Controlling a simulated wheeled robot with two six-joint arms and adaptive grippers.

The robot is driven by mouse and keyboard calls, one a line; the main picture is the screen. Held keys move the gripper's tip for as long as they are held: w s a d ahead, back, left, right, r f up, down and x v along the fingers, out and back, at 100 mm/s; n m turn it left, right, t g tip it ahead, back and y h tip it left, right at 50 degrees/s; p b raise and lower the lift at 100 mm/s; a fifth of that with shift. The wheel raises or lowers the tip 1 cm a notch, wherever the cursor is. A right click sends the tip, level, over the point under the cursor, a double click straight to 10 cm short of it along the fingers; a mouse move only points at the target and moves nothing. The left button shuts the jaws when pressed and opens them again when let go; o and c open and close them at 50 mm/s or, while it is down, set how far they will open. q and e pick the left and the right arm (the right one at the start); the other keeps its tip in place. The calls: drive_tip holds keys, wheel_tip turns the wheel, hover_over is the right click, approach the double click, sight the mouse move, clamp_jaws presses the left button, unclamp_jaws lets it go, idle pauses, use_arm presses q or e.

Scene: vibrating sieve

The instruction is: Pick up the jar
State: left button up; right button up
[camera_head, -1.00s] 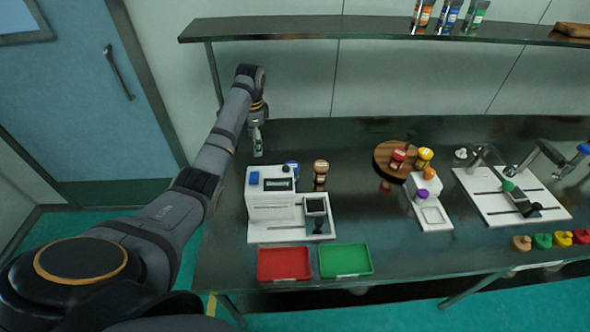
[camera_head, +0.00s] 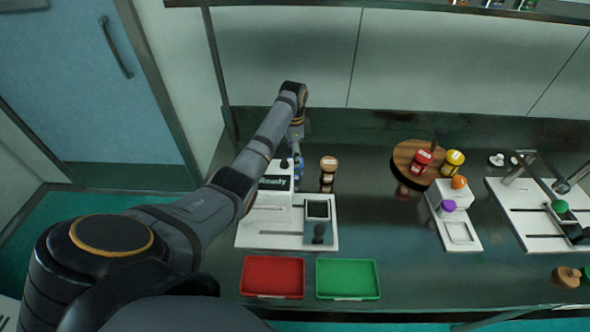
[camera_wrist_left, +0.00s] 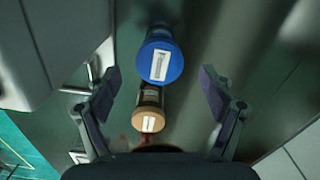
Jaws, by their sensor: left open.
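A jar with a blue lid and a white label (camera_wrist_left: 161,62) stands on the dark bench, mostly hidden behind my left arm in the head view. A jar with a tan lid (camera_head: 328,163) stands beside it, to its right in the head view; it also shows in the left wrist view (camera_wrist_left: 148,123). My left gripper (camera_wrist_left: 159,88) is open and empty. In the left wrist view both jars appear between its spread fingers. In the head view the gripper (camera_head: 297,151) is at the blue-lidded jar; I cannot tell whether it touches it. My right gripper is not in view.
A white machine (camera_head: 266,215) stands just in front of the jars. A red tray (camera_head: 272,292) and a green tray (camera_head: 347,293) lie at the front edge. A round wooden board (camera_head: 404,152) with red- and yellow-lidded jars is to the right. A shelf (camera_head: 400,8) hangs above.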

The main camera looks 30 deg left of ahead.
sight(295, 170)
use_arm(q)
drive_tip(key=shift+f+p, duration=0.3)
drive_tip(key=shift+f, duration=2.75)
drive_tip(key=shift+r, duration=0.1)
drive_tip(key=c, duration=1.3)
